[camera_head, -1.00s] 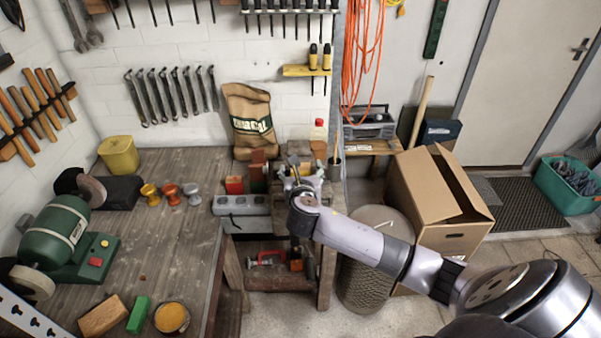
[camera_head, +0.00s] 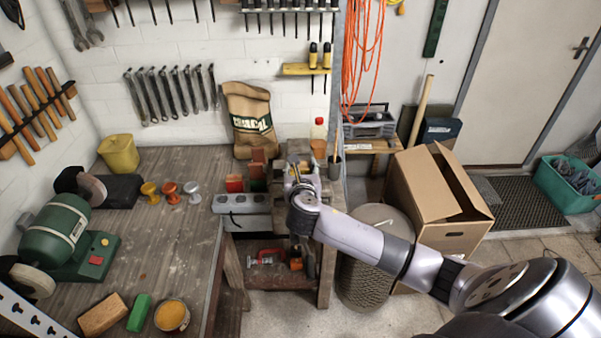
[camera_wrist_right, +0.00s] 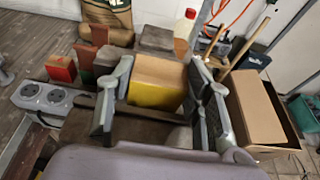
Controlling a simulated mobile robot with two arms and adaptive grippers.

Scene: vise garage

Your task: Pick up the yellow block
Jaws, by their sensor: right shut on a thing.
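In the right wrist view, the yellow block (camera_wrist_right: 155,94) has a yellow front face and a wood-brown top. It sits between the two fingers of my right gripper (camera_wrist_right: 158,98), which is shut on it. In the head view my right gripper (camera_head: 301,178) is over the small wooden stand right of the workbench, and the block is mostly hidden there by the gripper and wrist. My left gripper is not in view.
A grey power strip (camera_head: 240,204) lies just left of the gripper, with a red block (camera_head: 234,184) behind it. A red-capped bottle (camera_head: 318,131) stands behind. A cardboard box (camera_head: 432,195) stands on the floor to the right. The workbench (camera_head: 170,235) has clear room at its middle.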

